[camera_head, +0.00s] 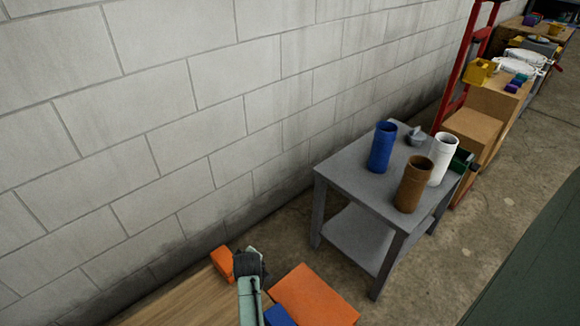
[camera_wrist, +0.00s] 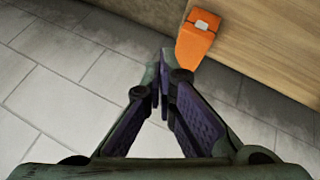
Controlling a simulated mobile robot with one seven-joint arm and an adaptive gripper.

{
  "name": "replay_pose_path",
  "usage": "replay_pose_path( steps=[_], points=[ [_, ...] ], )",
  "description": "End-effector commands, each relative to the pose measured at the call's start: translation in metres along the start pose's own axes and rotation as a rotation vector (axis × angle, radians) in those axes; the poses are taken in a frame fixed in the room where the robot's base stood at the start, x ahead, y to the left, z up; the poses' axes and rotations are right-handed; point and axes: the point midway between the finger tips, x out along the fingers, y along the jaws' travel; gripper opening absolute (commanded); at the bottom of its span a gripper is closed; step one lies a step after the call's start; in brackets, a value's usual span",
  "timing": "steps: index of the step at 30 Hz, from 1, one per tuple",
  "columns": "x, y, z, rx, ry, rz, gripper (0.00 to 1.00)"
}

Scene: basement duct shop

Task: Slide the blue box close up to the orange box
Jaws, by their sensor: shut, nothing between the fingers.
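A blue box (camera_head: 279,316) shows only in part at the bottom of the head view, beside my arm. A large flat orange box (camera_head: 314,296) lies right of it; their edges look close, but I cannot tell whether they touch. A smaller orange piece (camera_head: 222,264) lies left of my gripper (camera_head: 249,264). In the wrist view, an orange piece with a pale patch (camera_wrist: 196,40) lies just beyond my gripper (camera_wrist: 164,88); it looks like the smaller one. My gripper is shut and empty. The blue box does not show in the wrist view.
The wooden tabletop (camera_head: 184,302) runs along a pale block wall (camera_head: 150,100). A grey side table (camera_head: 345,172) holds blue, brown and white cylinders. Cardboard boxes (camera_head: 492,105) and a red frame stand farther right. Bare wood lies left of the small orange piece.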

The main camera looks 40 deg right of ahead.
Motion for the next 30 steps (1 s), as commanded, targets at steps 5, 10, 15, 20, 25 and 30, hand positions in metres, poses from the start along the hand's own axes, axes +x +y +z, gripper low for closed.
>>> replay_pose_path(
  steps=[5, 10, 15, 20, 25, 30],
  points=[
    [-0.003, -0.034, 0.195, 0.098, -0.323, -0.185, 0.0],
    [-0.026, -0.083, 0.294, 0.169, -0.472, -0.335, 0.0],
    [-0.033, -0.106, 0.327, 0.197, -0.517, -0.394, 0.0],
    [-0.018, -0.115, 0.337, 0.198, -0.519, -0.397, 0.0],
    [0.005, -0.126, 0.349, 0.198, -0.518, -0.396, 0.0],
    [0.027, -0.137, 0.361, 0.198, -0.518, -0.395, 0.0]
  ],
)
